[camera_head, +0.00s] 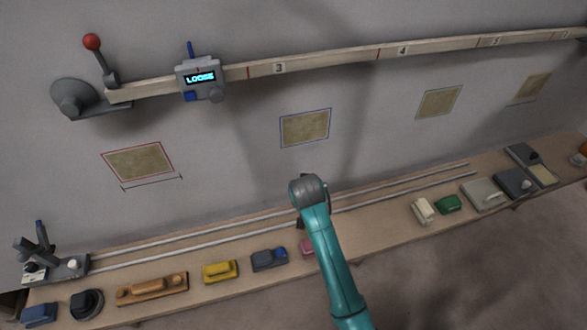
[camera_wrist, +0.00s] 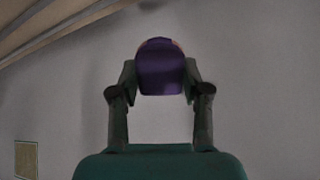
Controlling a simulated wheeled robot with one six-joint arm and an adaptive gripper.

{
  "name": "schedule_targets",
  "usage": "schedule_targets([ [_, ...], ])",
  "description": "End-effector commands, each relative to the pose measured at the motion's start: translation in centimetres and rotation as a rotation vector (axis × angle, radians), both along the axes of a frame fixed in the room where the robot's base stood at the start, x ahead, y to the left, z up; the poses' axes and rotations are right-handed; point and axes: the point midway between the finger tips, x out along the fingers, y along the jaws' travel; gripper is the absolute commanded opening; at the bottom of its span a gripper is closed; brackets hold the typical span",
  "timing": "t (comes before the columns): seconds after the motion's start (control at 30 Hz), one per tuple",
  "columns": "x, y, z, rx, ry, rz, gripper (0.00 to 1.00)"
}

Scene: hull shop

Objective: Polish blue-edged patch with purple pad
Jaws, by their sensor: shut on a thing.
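A red-edged patch (camera_head: 139,161) is to the left, a green-edged patch (camera_head: 439,102) to the right. A wooden batten (camera_head: 330,60) carries a box reading LOOSE (camera_head: 201,78). The bench (camera_head: 385,224) below holds rails, a yellow block (camera_head: 220,271) and several other blocks.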

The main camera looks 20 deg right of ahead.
Motion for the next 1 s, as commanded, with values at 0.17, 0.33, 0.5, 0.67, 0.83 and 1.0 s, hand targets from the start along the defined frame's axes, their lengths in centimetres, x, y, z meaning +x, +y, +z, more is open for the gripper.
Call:
schedule_targets([
  [0.17,0.8,0.3,1.9,-0.067,-0.254,0.069,0.09],
  [0.33,1.0,0.9,4.8,-0.11,-0.493,0.135,0.09],
  [0.5,0.4,1.8,8.4,-0.132,-0.705,0.196,0.09],
  [0.67,-0.7,2.9,11.5,-0.134,-0.843,0.239,0.09],
  [0.83,-1.2,3.4,12.9,-0.133,-0.896,0.257,0.09],
  [1.0,-0.2,3.4,12.9,-0.133,-0.898,0.257,0.09],
])
